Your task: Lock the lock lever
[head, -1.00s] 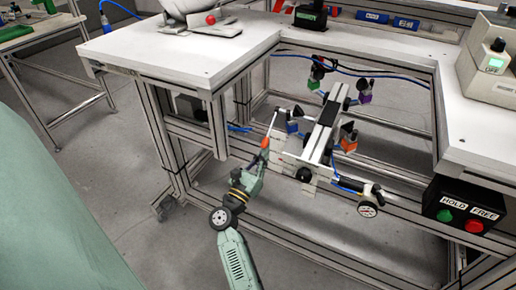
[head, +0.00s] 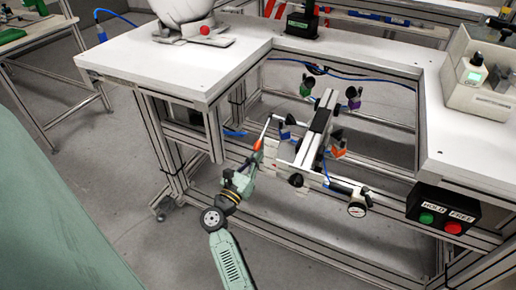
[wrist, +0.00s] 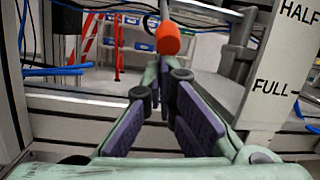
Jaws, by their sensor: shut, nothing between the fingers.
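The lock lever (head: 265,127) is a thin pale rod with an orange-red knob (head: 258,145) at its lower end, at the left side of the clamp fixture (head: 315,140). In the wrist view the knob (wrist: 168,38) shows just beyond my fingertips, near the top centre. My gripper (head: 250,163) is just below the knob in the head view; it also shows in the wrist view (wrist: 168,68). Its fingers are shut and hold nothing. Whether the fingertips touch the knob I cannot tell. A white plate (wrist: 278,75) marked HALF and FULL stands right of the fingers.
A white worktop (head: 160,62) surrounds the fixture on the left, back and right. Aluminium frame legs and rails lie close to my arm. A gauge (head: 356,210) and a black HOLD/FREE button box (head: 440,212) are at the right. Blue hoses run behind the fixture.

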